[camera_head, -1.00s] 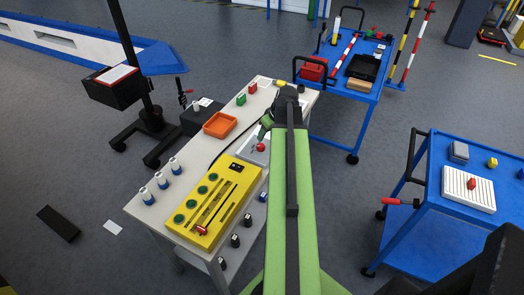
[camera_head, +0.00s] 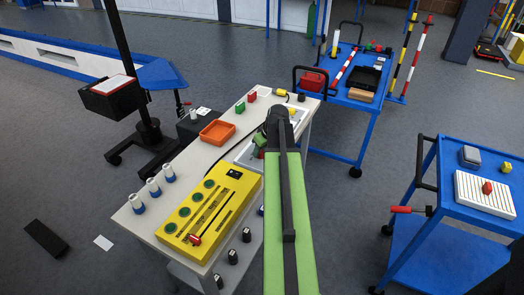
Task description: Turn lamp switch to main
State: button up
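A yellow control panel (camera_head: 212,208) lies on the grey workbench (camera_head: 150,219). It has several green round buttons, slots and a red-tipped lever (camera_head: 195,239). A small black switch block (camera_head: 234,174) sits at its far right corner; I cannot tell if this is the lamp switch, nor read any "main" mark. My green arm reaches forward over the bench's right side and bends down at its dark far joint. My gripper's fingertips do not show, so I cannot see whether it is open or shut. A white plate (camera_head: 243,154) lies beside the arm's end, partly hidden by it.
An orange tray (camera_head: 217,132), red and green blocks and a yellow-ended plug (camera_head: 280,92) lie on the bench's far part. White-blue bottles stand left of the panel. Blue carts stand behind (camera_head: 352,112) and right (camera_head: 460,215). A black stand is left of the bench.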

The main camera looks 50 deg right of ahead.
grip_shut()
jog(key=shift+d, duration=0.15)
jog(key=shift+m, duration=0.3)
jog(key=shift+a+m+h, duration=0.25)
jog(key=shift+m+h, duration=0.05)
jog(key=shift+m, duration=0.3)
jog(key=m+h, duration=0.1)
jog(key=m, duration=0.2)
jog(key=m+g+h, duration=0.1)
jog(key=m, duration=0.2)
jog(key=shift+a, duration=0.15)
jog(key=m, duration=0.1)
jog(key=m+g, duration=0.1)
jog(key=m, duration=0.1)
jog(key=m+g+h, duration=0.1)
jog(key=m, duration=0.1)
jog(key=shift+w+a, duration=0.1)
jog(key=shift+w, duration=0.15)
jog(key=m+g, duration=0.1)
jog(key=m, duration=0.4)
jog(key=shift+w+g, duration=0.15)
jog(key=shift+g, duration=0.25)
